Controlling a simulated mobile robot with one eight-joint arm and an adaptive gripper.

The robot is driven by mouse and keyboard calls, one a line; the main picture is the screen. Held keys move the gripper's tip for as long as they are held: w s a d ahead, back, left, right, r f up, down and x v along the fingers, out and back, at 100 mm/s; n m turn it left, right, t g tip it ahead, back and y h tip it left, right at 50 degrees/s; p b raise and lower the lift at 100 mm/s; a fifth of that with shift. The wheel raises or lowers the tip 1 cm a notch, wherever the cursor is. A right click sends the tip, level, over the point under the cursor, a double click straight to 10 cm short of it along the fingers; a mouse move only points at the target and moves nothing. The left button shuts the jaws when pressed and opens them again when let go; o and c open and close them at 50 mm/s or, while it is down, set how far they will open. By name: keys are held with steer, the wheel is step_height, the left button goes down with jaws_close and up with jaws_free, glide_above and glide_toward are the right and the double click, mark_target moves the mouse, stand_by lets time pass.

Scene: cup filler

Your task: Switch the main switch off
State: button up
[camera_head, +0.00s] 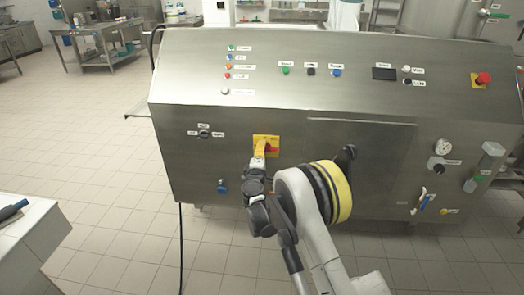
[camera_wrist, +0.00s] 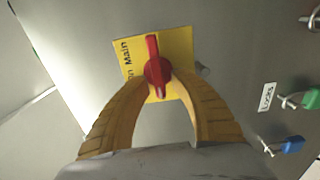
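The main switch is a red rotary handle (camera_wrist: 153,50) on a yellow plate (camera_wrist: 182,45) with "Main" lettering along one edge. In the wrist view the handle lies roughly parallel to that lettering. In the head view the yellow plate (camera_head: 271,139) sits on the front of the steel machine, and my gripper (camera_head: 260,150) covers part of the switch. In the wrist view the two yellow fingers of my gripper (camera_wrist: 160,80) converge on opposite sides of the red knob and appear closed on it. The exact finger contact is hard to see.
The steel machine panel (camera_head: 360,90) fills the middle. A small black selector (camera_head: 204,133) is left of the switch and a blue knob (camera_head: 222,186) is below left. A red emergency button (camera_head: 483,78) is upper right. A white table (camera_head: 35,235) stands at left; tiled floor lies between.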

steer(key=shift+s, duration=0.15)
steer(key=s, duration=1.1)
steer(key=shift+s+a, duration=0.2)
steer(key=shift+s, duration=0.15)
